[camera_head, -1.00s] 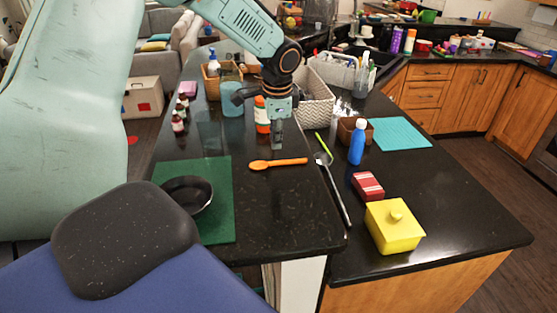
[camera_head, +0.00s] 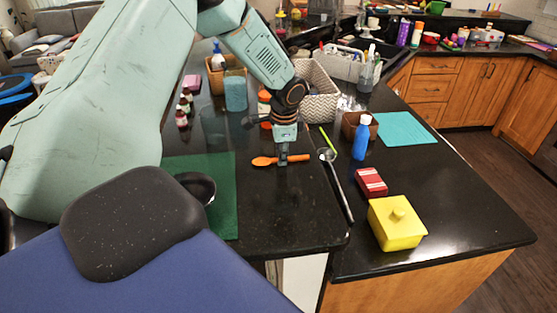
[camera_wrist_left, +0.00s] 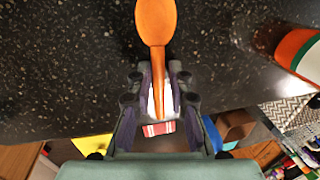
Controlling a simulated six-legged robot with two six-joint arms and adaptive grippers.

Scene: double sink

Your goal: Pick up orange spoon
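The orange spoon (camera_head: 264,161) lies on the black counter, its bowl to the left and its handle to the right. My left gripper (camera_head: 283,160) points down at the handle and hides part of it. In the left wrist view the spoon's bowl (camera_wrist_left: 156,20) is at the top and its handle runs down between the fingers of my left gripper (camera_wrist_left: 159,72). The fingers are apart, with a gap on each side of the handle. My right gripper is not in view.
A green mat (camera_head: 222,215) with a black bowl (camera_head: 199,187) lies to the left. A ladle (camera_head: 338,182) and a blue bottle (camera_head: 361,138) are to the right, with a red box (camera_head: 370,182) and yellow container (camera_head: 396,223). An orange-and-white bottle (camera_wrist_left: 299,52) stands near the gripper.

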